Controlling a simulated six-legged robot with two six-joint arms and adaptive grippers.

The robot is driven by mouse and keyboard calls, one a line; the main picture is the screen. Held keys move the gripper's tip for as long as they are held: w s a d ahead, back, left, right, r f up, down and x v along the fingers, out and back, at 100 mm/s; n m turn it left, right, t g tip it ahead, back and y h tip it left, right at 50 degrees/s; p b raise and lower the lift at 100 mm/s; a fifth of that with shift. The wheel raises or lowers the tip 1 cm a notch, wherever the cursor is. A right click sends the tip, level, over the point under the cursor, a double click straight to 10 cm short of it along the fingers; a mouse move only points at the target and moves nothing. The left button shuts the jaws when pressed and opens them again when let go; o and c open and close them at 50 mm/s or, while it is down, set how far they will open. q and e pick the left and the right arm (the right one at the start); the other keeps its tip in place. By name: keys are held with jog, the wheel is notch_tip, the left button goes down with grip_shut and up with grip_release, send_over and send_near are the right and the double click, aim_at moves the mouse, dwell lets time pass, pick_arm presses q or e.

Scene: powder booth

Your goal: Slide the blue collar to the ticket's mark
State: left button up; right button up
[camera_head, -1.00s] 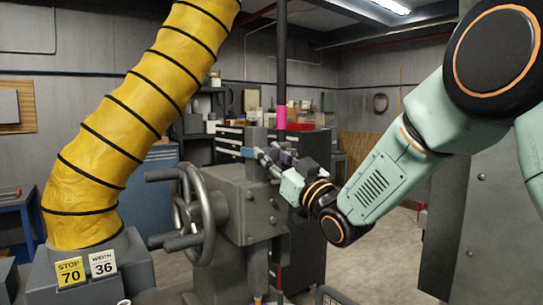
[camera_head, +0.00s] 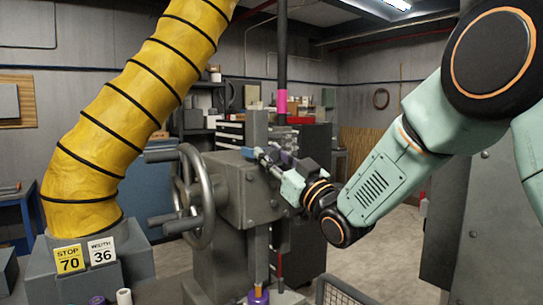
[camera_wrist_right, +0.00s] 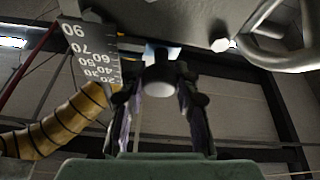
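The blue collar (camera_wrist_right: 152,48) shows in the right wrist view behind a pale round knob (camera_wrist_right: 158,76). In the head view only a small blue piece (camera_head: 248,153) shows at my fingertips, against the machine's upright. My right gripper (camera_head: 264,157) reaches in from the right. In the wrist view its two fingers (camera_wrist_right: 158,92) flank the knob closely and appear shut on it; contact is partly hidden. A scale (camera_wrist_right: 92,52) with numbers from 20 up to 90 stands left of the collar. The ticket (camera_head: 69,260) reads STOP 70. My left gripper is not in view.
A white card (camera_head: 102,251) reads WIDTH 36. The machine's handwheel (camera_head: 205,200) stands left of the upright, and a yellow hose (camera_head: 110,125) rises at the left. A wire basket (camera_head: 340,292) is at the bottom. Open floor lies to the right.

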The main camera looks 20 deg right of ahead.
jog(key=o, duration=0.4)
jog(key=shift+s+f, duration=0.1)
jog(key=shift+o, duration=0.2)
jog(key=shift+s+d+f, duration=0.15)
jog(key=shift+s, duration=0.05)
jog(key=v, duration=1.1)
jog(key=shift+s, duration=0.2)
jog(key=shift+d, duration=0.1)
